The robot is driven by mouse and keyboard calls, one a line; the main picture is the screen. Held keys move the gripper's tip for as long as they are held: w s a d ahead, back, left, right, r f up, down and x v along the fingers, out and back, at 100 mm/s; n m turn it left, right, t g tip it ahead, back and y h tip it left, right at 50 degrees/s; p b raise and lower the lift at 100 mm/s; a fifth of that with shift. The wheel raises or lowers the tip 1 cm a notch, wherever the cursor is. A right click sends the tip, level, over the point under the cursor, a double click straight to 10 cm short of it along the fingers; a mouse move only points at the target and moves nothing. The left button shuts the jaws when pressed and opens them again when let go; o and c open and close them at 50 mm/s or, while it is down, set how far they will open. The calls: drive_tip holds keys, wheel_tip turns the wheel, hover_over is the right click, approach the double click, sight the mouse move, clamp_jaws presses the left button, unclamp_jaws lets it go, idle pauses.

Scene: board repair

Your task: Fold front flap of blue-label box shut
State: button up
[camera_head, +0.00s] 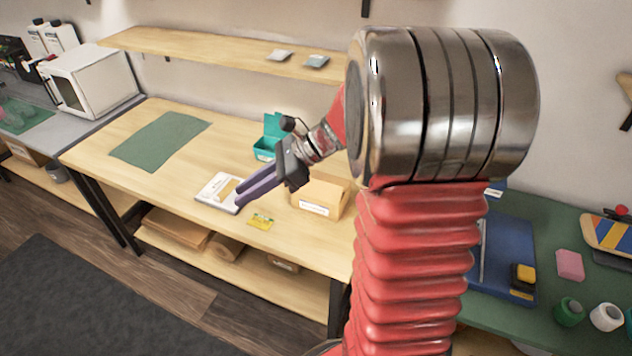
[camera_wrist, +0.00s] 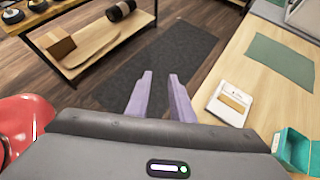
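A tan cardboard box (camera_head: 322,193) stands on the wooden bench, partly behind my gripper. A pale label shows on its front; I cannot make out a blue one, nor how its flaps stand. My gripper (camera_head: 238,200) has two purple fingers and reaches down and left over the bench, left of this box. The wrist view shows the fingers (camera_wrist: 161,76) apart with nothing between them, so it is open and empty. The tan box does not show in the wrist view.
A white flat item with a tan piece (camera_head: 213,187) lies near the fingertips. A teal box (camera_head: 264,153) with a raised lid stands behind. A green mat (camera_head: 160,138) lies left.

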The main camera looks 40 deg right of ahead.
drive_tip(key=s+a+r+n+h, duration=0.2)
drive_tip(key=s+n+h, duration=0.3)
drive_tip(key=s+n, duration=0.4)
drive_tip(key=s+a+r+n+h, duration=0.3)
drive_tip(key=s+n, duration=0.6)
drive_tip(key=n, duration=0.6)
drive_tip(key=shift+s+r+t+h, duration=0.2)
drive_tip(key=shift+t+h, duration=0.1)
drive_tip(key=shift+h, duration=0.7)
drive_tip(key=shift+s, duration=0.1)
